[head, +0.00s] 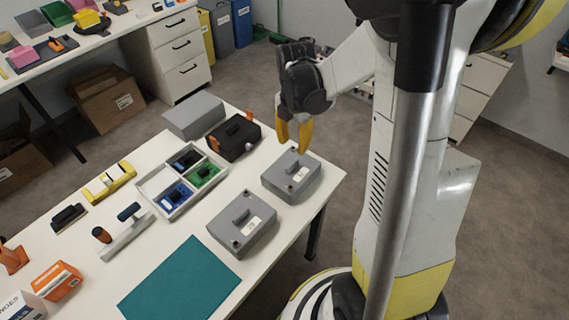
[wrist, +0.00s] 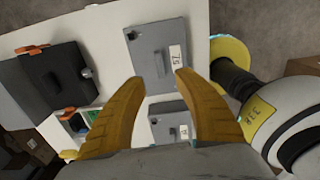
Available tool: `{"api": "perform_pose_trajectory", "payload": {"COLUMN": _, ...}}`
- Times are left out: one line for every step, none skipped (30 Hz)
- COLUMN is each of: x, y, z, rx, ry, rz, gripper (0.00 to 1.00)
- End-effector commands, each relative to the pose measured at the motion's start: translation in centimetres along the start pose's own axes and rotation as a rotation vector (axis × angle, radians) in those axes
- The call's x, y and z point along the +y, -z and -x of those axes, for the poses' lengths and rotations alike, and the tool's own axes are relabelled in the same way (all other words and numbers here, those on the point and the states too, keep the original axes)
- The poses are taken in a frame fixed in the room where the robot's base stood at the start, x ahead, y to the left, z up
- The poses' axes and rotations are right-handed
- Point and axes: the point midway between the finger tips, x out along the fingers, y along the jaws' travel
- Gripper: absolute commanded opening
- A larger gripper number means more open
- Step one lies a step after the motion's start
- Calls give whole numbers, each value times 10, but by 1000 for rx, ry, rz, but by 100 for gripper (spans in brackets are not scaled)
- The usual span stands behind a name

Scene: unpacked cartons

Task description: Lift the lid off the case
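Two grey cases with lids stand on the white table. The farther one (head: 297,185) has a raised handle and a pale label; it also shows in the wrist view (wrist: 152,62). The nearer one (head: 248,238) looks alike and shows lower in the wrist view (wrist: 163,128). A black case (head: 225,148) with orange latches stands left of them, also in the wrist view (wrist: 50,78). Which case the task means cannot be told. My gripper (head: 294,144) points down above the farther grey case, its yellow fingers apart and empty; the wrist view shows the gap (wrist: 161,77).
A plain grey box (head: 190,118) stands behind the black case. A white divided tray (head: 149,186) with blue and green bins lies left of the grey cases. A teal mat (head: 180,280) covers the table's front. The table edge is close right of the cases.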

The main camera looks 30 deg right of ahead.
Motion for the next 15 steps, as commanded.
{"api": "perform_pose_trajectory", "payload": {"x": 0, "y": 0, "z": -12, "rx": 0, "ry": 1, "rz": 3, "gripper": 38}}
{"api": "perform_pose_trajectory", "payload": {"x": 0, "y": 0, "z": -18, "rx": 0, "ry": 0, "rz": 2, "gripper": 38}}
{"api": "perform_pose_trajectory", "payload": {"x": 0, "y": 0, "z": -26, "rx": 0, "ry": 0, "rz": 1, "gripper": 38}}
{"api": "perform_pose_trajectory", "payload": {"x": 0, "y": 0, "z": -31, "rx": 0, "ry": 0, "rz": 1, "gripper": 38}}
{"api": "perform_pose_trajectory", "payload": {"x": 0, "y": 0, "z": -35, "rx": 0, "ry": 0, "rz": 0, "gripper": 38}}
{"api": "perform_pose_trajectory", "payload": {"x": 0, "y": 0, "z": -40, "rx": 0, "ry": -1, "rz": 0, "gripper": 38}}
{"api": "perform_pose_trajectory", "payload": {"x": 0, "y": 0, "z": -43, "rx": 0, "ry": -1, "rz": -1, "gripper": 38}}
{"api": "perform_pose_trajectory", "payload": {"x": 0, "y": 0, "z": -46, "rx": 0, "ry": -1, "rz": -1, "gripper": 38}}
{"api": "perform_pose_trajectory", "payload": {"x": 0, "y": 0, "z": -48, "rx": 0, "ry": -1, "rz": -1, "gripper": 38}}
{"api": "perform_pose_trajectory", "payload": {"x": 0, "y": 0, "z": -49, "rx": 0, "ry": -1, "rz": -2, "gripper": 38}}
{"api": "perform_pose_trajectory", "payload": {"x": 0, "y": 0, "z": -50, "rx": 0, "ry": -1, "rz": -2, "gripper": 38}}
{"api": "perform_pose_trajectory", "payload": {"x": 0, "y": 0, "z": -53, "rx": 0, "ry": -1, "rz": -2, "gripper": 38}}
{"api": "perform_pose_trajectory", "payload": {"x": 0, "y": 0, "z": -55, "rx": 0, "ry": -1, "rz": -2, "gripper": 38}}
{"api": "perform_pose_trajectory", "payload": {"x": 0, "y": 0, "z": -58, "rx": 0, "ry": -1, "rz": -2, "gripper": 38}}
{"api": "perform_pose_trajectory", "payload": {"x": 0, "y": 0, "z": -64, "rx": 0, "ry": -1, "rz": -2, "gripper": 38}}
